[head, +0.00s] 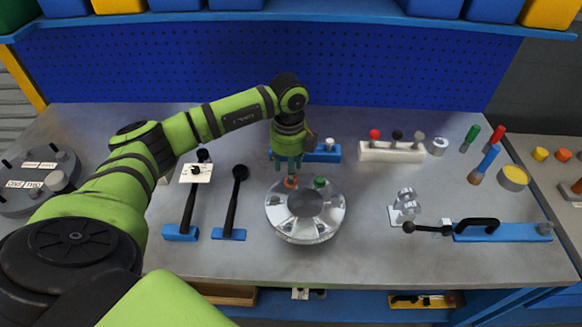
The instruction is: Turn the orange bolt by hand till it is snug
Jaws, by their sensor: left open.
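The flanged shell (324,224) is a round silver part with a dark centre opening, standing on the grey bench. The orange bolt (290,182) is on the far left of its flange. A green bolt (320,183) is on the flange to the right of it. My left gripper (288,172) points down right over the orange bolt, with its fingers open at or around the bolt's head. I cannot tell whether the fingers touch it. My right gripper is not in view.
Two black-handled tools on blue bases (229,233) lie left of the shell. A white rack with coloured knobs (391,152) stands behind right. A clear fitting (406,205) and a blue tool with black handle (500,232) lie right. The bench front is clear.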

